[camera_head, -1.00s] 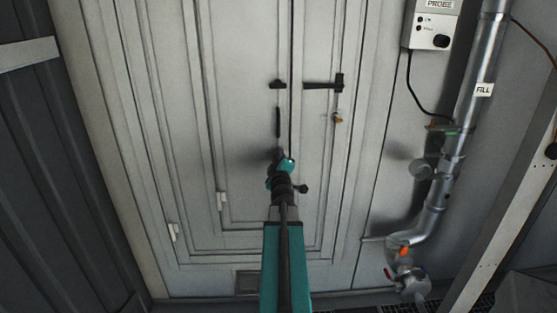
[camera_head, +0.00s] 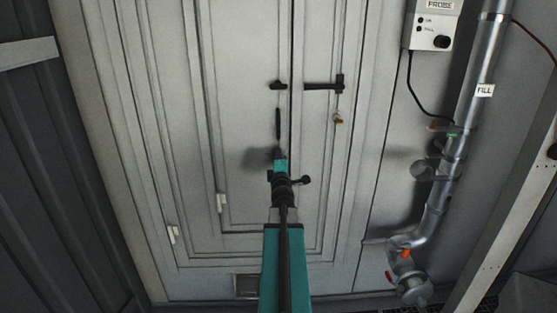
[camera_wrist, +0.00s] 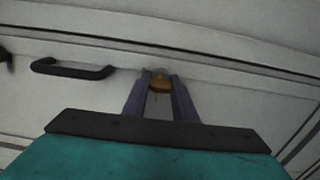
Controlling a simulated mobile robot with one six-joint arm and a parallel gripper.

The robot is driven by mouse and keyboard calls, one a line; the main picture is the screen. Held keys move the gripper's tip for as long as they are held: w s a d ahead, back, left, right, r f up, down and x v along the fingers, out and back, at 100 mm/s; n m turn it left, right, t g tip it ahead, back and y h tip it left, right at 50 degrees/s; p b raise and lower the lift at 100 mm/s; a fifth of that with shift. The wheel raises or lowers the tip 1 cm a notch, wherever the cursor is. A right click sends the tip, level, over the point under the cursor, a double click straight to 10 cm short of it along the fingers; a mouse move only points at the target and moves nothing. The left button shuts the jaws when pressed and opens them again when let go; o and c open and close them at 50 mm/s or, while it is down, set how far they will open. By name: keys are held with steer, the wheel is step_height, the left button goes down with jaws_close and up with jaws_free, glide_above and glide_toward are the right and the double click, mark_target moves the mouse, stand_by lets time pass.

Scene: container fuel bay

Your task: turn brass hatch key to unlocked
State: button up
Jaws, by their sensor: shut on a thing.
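The brass hatch key (camera_wrist: 159,83) shows in the wrist view between the fingertips of my gripper (camera_wrist: 158,80), against the pale door (camera_wrist: 75,95). The two dark fingers are shut on it. Only its brass-coloured front shows, so I cannot read its turn angle or any lock mark. In the head view my gripper (camera_head: 279,152) reaches the door left of the central seam, and my arm hides the key there.
A black pull handle (camera_head: 278,122) is just above my gripper; it also shows in the wrist view (camera_wrist: 72,69). A black latch bar (camera_head: 322,85) and a small hanging brass piece (camera_head: 338,120) are up right. A metal fill pipe (camera_head: 465,120) runs down the right.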

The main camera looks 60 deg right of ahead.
steer(key=shift+r, duration=0.15)
steer(key=o, duration=1)
steer(key=shift+s, duration=0.1)
steer(key=shift+o, duration=0.2)
steer(key=shift+a, duration=0.1)
